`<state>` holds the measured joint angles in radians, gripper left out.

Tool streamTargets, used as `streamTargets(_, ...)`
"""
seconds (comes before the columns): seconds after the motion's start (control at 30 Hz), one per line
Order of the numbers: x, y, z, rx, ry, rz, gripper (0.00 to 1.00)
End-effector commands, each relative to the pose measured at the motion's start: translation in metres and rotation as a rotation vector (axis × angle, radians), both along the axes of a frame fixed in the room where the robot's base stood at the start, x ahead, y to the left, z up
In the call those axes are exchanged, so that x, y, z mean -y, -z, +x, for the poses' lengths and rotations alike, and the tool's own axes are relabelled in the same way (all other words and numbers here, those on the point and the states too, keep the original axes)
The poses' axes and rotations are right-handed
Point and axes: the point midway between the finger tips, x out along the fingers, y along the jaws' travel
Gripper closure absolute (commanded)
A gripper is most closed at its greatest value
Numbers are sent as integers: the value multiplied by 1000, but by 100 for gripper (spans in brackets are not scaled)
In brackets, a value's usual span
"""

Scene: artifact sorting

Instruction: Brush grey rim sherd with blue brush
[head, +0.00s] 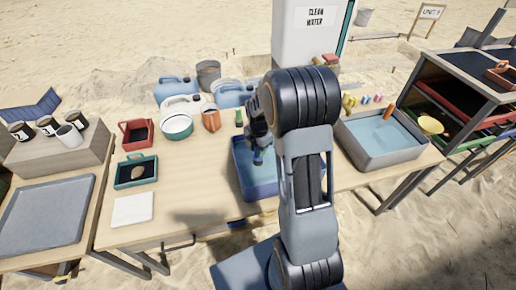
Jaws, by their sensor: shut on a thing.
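My gripper (258,156) points down over the blue basin (241,180) in the middle of the table. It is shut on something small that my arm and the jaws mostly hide. I cannot tell whether that is the blue brush or the grey rim sherd. The basin holds water, and my arm covers its right part. I cannot make out a grey rim sherd anywhere else. A tan sherd-like piece (137,171) lies in a dark green tray (122,184) at the left.
A grey basin of water (400,159) stands right of my arm, with small coloured items (349,103) behind it. Jugs (177,90), a white bowl (176,127) and an orange pot (211,119) stand behind the blue basin. A red tray (125,143) and white pad (132,209) lie left.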

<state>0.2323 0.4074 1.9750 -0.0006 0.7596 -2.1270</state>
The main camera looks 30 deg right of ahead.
Motion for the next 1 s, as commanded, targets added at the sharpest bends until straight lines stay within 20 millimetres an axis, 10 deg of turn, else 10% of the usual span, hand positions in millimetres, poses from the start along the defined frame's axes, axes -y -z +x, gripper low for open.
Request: streamTargets(1.0, 0, 3, 2, -1, 0, 0, 93)
